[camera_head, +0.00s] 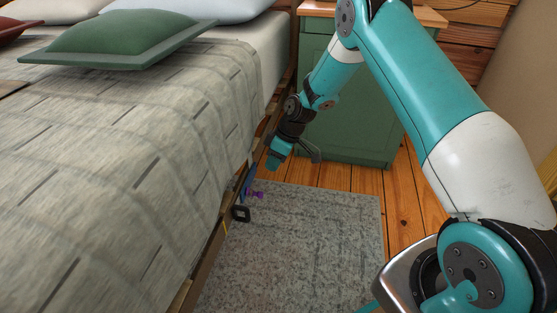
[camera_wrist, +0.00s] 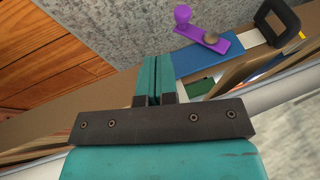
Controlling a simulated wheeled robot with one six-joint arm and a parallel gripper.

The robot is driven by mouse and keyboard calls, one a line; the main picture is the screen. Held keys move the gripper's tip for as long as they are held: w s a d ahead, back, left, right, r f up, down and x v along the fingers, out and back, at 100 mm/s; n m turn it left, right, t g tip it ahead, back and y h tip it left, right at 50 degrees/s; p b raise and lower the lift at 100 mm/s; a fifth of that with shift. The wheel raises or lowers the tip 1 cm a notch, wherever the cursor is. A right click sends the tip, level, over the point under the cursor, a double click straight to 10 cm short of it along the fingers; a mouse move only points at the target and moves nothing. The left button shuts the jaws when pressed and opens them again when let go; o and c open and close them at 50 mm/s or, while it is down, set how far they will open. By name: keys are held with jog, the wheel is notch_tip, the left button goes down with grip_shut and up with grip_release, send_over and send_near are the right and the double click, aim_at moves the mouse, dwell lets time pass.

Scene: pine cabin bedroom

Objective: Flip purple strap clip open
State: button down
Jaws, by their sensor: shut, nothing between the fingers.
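The purple strap clip (camera_wrist: 205,33) shows at the upper middle of the wrist view, with a round knob at one end. It lies across a blue strap (camera_wrist: 197,60) at the bed's side. In the head view the clip (camera_head: 255,194) is small, beside the bed frame above the rug edge. My gripper (camera_wrist: 156,60) is shut and empty, its teal fingers pointing toward the clip but apart from it. In the head view my gripper (camera_head: 272,163) is beside the bed edge, farther back than the clip.
A black square loop (camera_wrist: 277,22) is right of the clip. The bed (camera_head: 130,130) fills the left of the head view. A green cabinet (camera_head: 345,115) stands behind my gripper. A grey rug (camera_head: 300,245) covers the floor, with bare wood (camera_wrist: 45,50) beside it.

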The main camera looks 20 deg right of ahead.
aim_at(255, 194)
jog(key=s+a+f+b, duration=0.2)
jog(key=a+f+b, duration=0.1)
jog(key=f, duration=0.2)
jog(key=shift+a+f+b, duration=0.2)
jog(key=shift+a+b, duration=0.05)
jog(key=shift+b, duration=0.05)
